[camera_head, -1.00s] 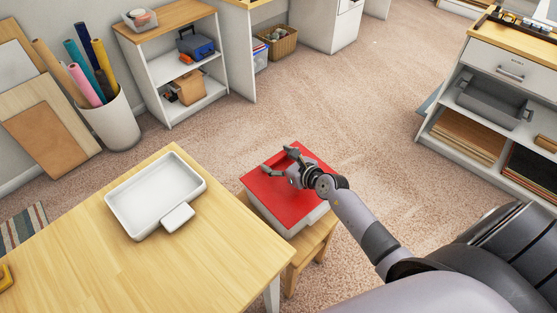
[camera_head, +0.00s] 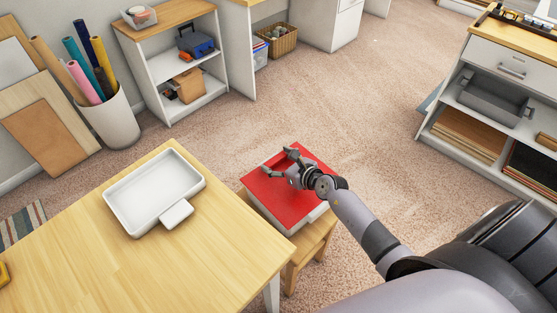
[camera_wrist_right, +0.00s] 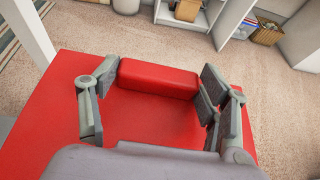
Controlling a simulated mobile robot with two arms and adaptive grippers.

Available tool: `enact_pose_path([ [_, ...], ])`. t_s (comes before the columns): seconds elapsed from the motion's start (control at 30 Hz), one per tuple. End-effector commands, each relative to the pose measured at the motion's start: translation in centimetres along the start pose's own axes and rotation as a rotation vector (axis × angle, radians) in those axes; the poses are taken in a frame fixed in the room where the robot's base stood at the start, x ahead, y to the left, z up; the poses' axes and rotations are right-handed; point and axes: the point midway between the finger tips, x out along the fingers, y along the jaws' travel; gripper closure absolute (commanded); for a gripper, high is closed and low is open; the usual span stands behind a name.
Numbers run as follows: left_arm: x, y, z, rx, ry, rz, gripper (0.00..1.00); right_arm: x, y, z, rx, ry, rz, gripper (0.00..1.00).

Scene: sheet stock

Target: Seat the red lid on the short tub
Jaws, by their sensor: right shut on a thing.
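The red lid (camera_head: 292,200) lies flat over a pale, low tub (camera_head: 312,217) on a small wooden stool. The tub's side shows below the lid's near right edge. I cannot tell whether the lid's rim is fully down around the tub. My right gripper (camera_head: 280,163) is over the lid's far part, its fingers pointing to the far left. In the right wrist view the right gripper (camera_wrist_right: 160,80) is shut on the lid's raised red grip (camera_wrist_right: 158,78), with a finger at each end. My left gripper is not in view.
The wooden stool (camera_head: 312,243) stands close to the light wood table (camera_head: 200,255), which carries a white tray (camera_head: 118,208) with a small white block (camera_head: 176,214) at its near side. Open carpet (camera_head: 350,105) lies beyond. A drawer shelf (camera_head: 500,72) stands at right.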

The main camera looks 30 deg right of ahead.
Motion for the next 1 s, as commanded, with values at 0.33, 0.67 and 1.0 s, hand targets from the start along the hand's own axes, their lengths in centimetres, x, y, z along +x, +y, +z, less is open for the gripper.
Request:
enact_pose_path([
  [0.33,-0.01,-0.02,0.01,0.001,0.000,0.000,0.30,0.01,-0.05,0.04,0.000,-0.001,-0.001,0.86],
  [0.67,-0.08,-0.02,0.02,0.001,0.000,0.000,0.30,0.11,-0.09,-0.21,0.000,-0.002,-0.002,0.86],
  [1.0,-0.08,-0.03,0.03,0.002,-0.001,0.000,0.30,0.11,-0.06,-0.22,0.000,-0.001,-0.001,0.07],
])
